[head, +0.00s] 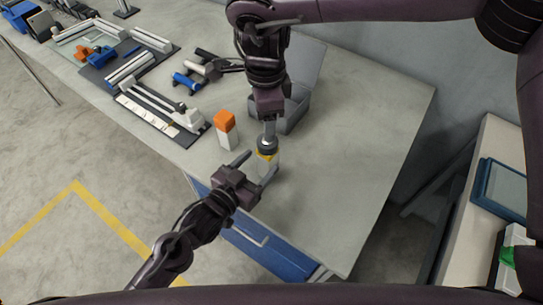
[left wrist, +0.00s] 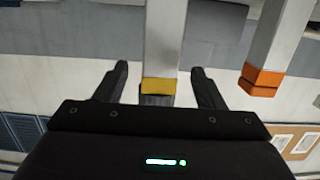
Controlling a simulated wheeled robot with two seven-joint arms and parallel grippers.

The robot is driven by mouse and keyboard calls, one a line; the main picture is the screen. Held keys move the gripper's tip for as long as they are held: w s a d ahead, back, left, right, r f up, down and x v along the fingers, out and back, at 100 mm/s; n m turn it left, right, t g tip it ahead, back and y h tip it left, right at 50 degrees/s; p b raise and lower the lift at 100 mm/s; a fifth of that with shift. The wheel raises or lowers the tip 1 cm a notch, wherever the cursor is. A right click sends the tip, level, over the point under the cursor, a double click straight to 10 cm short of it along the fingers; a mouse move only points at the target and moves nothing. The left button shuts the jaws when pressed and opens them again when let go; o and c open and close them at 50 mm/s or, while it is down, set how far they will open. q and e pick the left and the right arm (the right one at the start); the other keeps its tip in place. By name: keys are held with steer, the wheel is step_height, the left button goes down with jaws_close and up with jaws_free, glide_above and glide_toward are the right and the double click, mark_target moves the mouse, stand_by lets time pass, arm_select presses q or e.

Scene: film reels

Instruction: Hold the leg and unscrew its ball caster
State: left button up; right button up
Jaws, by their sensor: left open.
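The white leg (left wrist: 165,40) stands on the table with a yellow band (left wrist: 159,86) near its top; the left wrist view shows it upside down. The leg also shows in the head view (head: 264,166). A dark piece, apparently the ball caster (left wrist: 157,100), sits beyond the band and is partly hidden by my gripper body. My left gripper (head: 256,167) is open, with one finger on each side of the leg and gaps to both. My right gripper (head: 268,141) points down right over the leg's top; its fingertips are too small to read.
A white block with an orange top (head: 225,117) stands close by on the left. A grey open box (head: 291,117) is behind my right arm. Trays with parts (head: 160,108) fill the table's far left. The table's right side (head: 360,150) is clear. A blue drawer (head: 262,250) is below the front edge.

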arm_select(q)
steer(key=x, duration=0.6)
steer(key=shift+w+d+f, duration=0.1)
steer(key=shift+w+d, duration=0.05)
steer(key=shift+w, duration=0.05)
steer(key=shift+s, duration=0.1)
jaws_close()
